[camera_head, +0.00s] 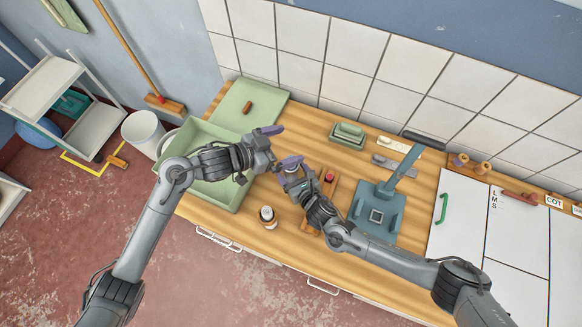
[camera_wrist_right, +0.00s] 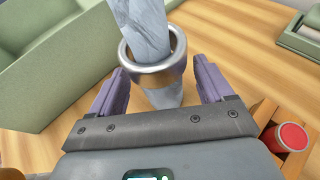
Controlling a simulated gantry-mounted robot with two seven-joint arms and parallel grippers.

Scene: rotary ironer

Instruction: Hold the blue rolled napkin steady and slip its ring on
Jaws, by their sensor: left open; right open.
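The blue-grey rolled napkin (camera_wrist_right: 146,18) stands out in the right wrist view, running out of the top edge. A silver ring (camera_wrist_right: 152,70) is around it, with cloth showing above and below the ring. My right gripper (camera_wrist_right: 158,88) is open, its purple fingers on either side of the ring and napkin with gaps visible. In the head view my right gripper (camera_head: 291,168) is over the middle of the table, close beside my left gripper (camera_head: 272,148), which is open. The napkin and ring cannot be made out clearly in the head view.
A pale green tub (camera_head: 224,202) stands left of the grippers. A small bottle (camera_head: 267,214) is near the front edge. A wooden rack with a red-topped item (camera_head: 330,178) is close right, then a blue-grey press (camera_head: 376,214). A green board (camera_head: 262,100) lies behind.

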